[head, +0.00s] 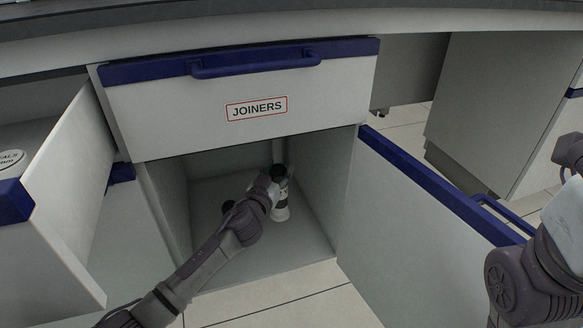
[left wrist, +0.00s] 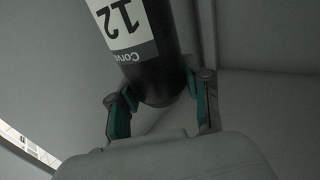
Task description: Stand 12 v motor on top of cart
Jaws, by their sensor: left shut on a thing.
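The 12 V motor (head: 281,205) is a cylinder with a black upper part and a pale lower part, standing about upright inside the open cabinet. My left gripper (head: 273,182) reaches into the cabinet and is shut on the motor near its black end. In the left wrist view the motor (left wrist: 152,68) is black with a white label reading 12, upside down. The green-padded fingers of the left gripper (left wrist: 160,98) lie on both sides of it. Whether the motor touches the cabinet floor I cannot tell. No cart is recognisable. My right arm shows at the right edge, its gripper out of frame.
The cabinet (head: 315,240) has its door (head: 415,230) swung open on the right. Above is a closed drawer labelled JOINERS (head: 256,108). Another open drawer (head: 60,220) juts out at left.

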